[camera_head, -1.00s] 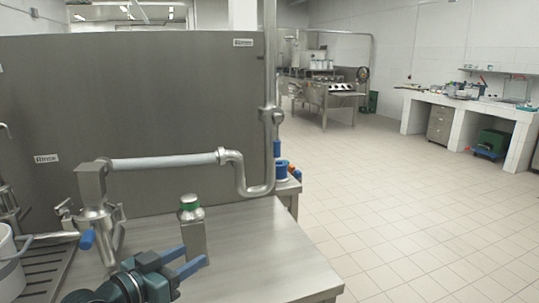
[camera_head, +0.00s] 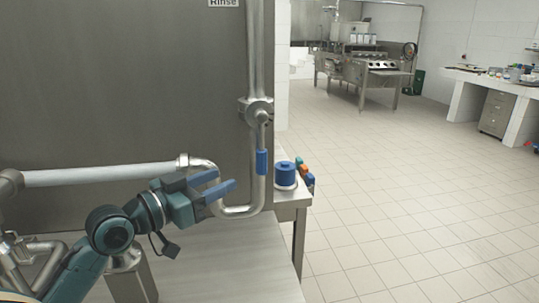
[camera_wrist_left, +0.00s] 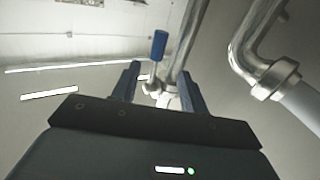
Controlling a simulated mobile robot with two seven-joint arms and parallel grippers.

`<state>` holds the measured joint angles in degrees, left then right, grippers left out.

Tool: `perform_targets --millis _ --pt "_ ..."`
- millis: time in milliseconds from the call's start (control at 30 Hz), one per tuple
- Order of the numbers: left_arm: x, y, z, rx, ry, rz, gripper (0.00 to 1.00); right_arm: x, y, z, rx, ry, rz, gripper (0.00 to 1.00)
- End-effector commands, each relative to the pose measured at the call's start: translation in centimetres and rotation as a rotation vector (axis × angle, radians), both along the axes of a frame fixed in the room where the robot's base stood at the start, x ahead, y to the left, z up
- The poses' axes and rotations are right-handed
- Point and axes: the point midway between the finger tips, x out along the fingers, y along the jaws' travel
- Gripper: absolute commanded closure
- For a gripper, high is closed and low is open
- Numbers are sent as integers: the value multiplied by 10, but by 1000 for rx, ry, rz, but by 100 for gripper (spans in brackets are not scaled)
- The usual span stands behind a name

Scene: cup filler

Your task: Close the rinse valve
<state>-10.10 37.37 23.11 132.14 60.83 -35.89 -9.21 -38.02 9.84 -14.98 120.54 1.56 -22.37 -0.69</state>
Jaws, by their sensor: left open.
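The rinse valve (camera_head: 256,108) sits on the vertical steel pipe below the "Rinse" label. Its blue-gripped handle (camera_head: 261,161) hangs down alongside the pipe. My left gripper (camera_head: 225,179) is open and empty, with its blue fingers pointing right towards the handle, to the left of it and slightly lower. In the left wrist view the blue handle (camera_wrist_left: 159,45) shows beyond the fingertips, in line with the gap between them (camera_wrist_left: 160,71). The fingers are apart from the handle. My right gripper is not in view.
The curved pipe (camera_head: 236,211) runs close behind my left fingers. A blue round item (camera_head: 285,173) sits on a side table right of the pipe. Open tiled floor lies to the right.

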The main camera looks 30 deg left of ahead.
Motion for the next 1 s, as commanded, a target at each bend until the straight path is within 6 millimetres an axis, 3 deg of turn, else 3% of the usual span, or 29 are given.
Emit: perform_targets --millis 600,800,1000 --pt "103 -36 2 -2 0 -1 56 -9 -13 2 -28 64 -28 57" --pt "118 -42 0 0 1 -2 56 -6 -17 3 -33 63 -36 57" --pt "120 -42 -1 1 2 -1 56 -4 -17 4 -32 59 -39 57"
